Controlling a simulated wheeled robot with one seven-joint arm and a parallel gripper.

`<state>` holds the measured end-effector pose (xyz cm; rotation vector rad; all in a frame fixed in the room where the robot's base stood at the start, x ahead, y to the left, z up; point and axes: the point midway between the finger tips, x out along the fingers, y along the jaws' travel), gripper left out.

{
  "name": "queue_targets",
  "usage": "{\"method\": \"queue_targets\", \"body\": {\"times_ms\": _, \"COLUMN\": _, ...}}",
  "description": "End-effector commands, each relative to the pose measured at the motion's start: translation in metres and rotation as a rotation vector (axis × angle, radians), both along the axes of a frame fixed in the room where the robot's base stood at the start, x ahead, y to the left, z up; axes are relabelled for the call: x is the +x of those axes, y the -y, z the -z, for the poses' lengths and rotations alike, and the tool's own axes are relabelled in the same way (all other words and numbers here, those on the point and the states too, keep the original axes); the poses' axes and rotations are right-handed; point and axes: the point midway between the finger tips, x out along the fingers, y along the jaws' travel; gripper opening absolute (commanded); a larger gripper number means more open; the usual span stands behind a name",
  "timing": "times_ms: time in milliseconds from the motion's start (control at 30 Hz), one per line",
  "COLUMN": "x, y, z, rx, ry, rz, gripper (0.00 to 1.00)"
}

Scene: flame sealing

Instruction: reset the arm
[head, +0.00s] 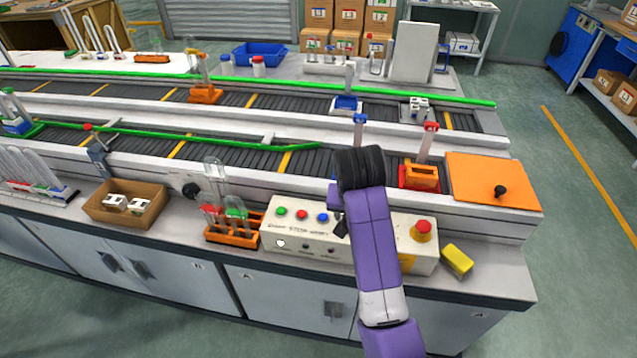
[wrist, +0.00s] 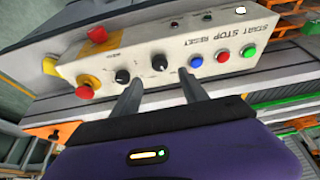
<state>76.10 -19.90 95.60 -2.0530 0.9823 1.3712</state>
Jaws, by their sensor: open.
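My purple arm reaches over the cream control panel (head: 290,240) in the head view and covers part of it. In the wrist view, my gripper (wrist: 160,78) has its two dark fingers apart over the control panel (wrist: 150,45), with nothing between them. Black knobs (wrist: 159,63) show just past the fingertips; contact cannot be told. The blue button (wrist: 196,61), red button (wrist: 223,57) and green button (wrist: 249,50) lie right of the fingers. They also show left of my arm in the head view. In that view the fingers are mostly hidden.
A red emergency button (head: 421,230) and a yellow block (head: 457,261) are right of my arm. An orange tube rack (head: 232,236) and a cardboard tray (head: 126,204) stand left of the panel. Conveyors (head: 230,150) with green rails run behind. The floor at right is clear.

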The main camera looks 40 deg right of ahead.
Motion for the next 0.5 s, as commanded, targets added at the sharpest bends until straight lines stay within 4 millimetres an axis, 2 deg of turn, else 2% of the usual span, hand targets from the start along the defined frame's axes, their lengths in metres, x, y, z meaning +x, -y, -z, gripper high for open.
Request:
{"method": "queue_targets", "body": {"times_ms": 267, "x": 0.002, "y": 0.001, "z": -0.001, "rx": -0.007, "ry": 0.006, "rz": -0.008, "gripper": 0.51}}
{"method": "queue_targets", "body": {"times_ms": 367, "x": 0.015, "y": 0.008, "z": -0.007, "rx": -0.045, "ry": 0.055, "rz": -0.03, "gripper": 0.51}}
{"method": "queue_targets", "body": {"times_ms": 467, "x": 0.04, "y": 0.018, "z": -0.028, "rx": -0.12, "ry": 0.168, "rz": -0.073, "gripper": 0.51}}
{"method": "queue_targets", "body": {"times_ms": 500, "x": 0.052, "y": 0.021, "z": -0.04, "rx": -0.159, "ry": 0.226, "rz": -0.099, "gripper": 0.51}}
